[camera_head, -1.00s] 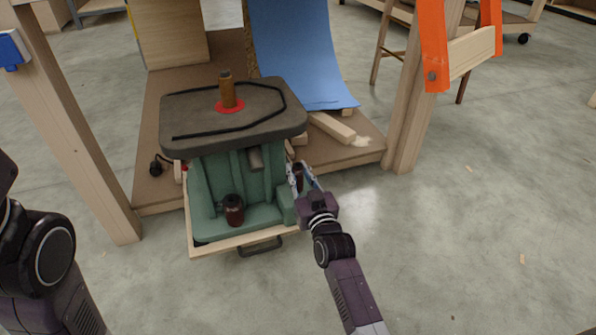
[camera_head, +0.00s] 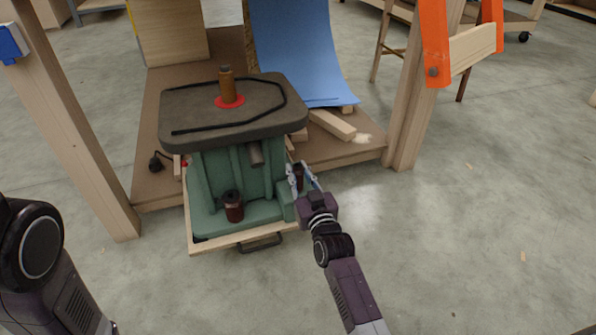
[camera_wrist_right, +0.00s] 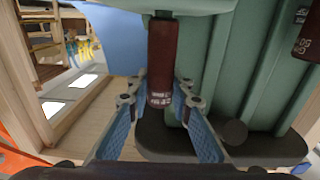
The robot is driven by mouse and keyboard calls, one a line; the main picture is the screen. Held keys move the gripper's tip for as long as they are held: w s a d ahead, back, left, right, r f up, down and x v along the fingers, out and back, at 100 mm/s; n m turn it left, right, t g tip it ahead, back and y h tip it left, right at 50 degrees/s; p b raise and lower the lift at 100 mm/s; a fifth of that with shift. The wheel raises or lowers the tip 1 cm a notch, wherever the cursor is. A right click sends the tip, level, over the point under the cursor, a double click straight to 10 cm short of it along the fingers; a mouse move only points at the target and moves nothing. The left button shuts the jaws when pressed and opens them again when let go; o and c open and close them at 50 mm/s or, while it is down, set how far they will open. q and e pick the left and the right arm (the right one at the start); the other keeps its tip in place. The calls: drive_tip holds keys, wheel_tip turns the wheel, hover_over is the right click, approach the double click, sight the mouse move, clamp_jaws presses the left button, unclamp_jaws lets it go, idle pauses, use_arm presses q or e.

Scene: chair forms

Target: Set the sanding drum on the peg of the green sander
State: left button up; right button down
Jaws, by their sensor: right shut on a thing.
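The green sander (camera_head: 240,185) stands with a dark grey tabletop (camera_head: 190,125). A brown cylinder (camera_head: 227,84) stands upright on top, with a red ring at its base. A short grey peg (camera_head: 256,155) sticks out below the tabletop. My right gripper (camera_head: 301,174) is at the sander's right side, shut on a dark red-brown sanding drum (camera_head: 298,172). In the right wrist view the drum (camera_wrist_right: 160,60) lies between the two blue fingers. Its far end is close to the green ledge; I cannot tell whether they touch. My left gripper is out of view.
Another dark red drum (camera_head: 233,206) stands on the sander's lower ledge. A wooden tray edge with a dark handle (camera_head: 260,245) is in front. Wooden posts (camera_head: 75,125) flank the platform. A blue sheet (camera_head: 295,55) hangs behind.

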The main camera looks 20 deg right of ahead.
drive_tip(key=shift+s+f, duration=0.1)
drive_tip(key=shift+f, duration=0.3)
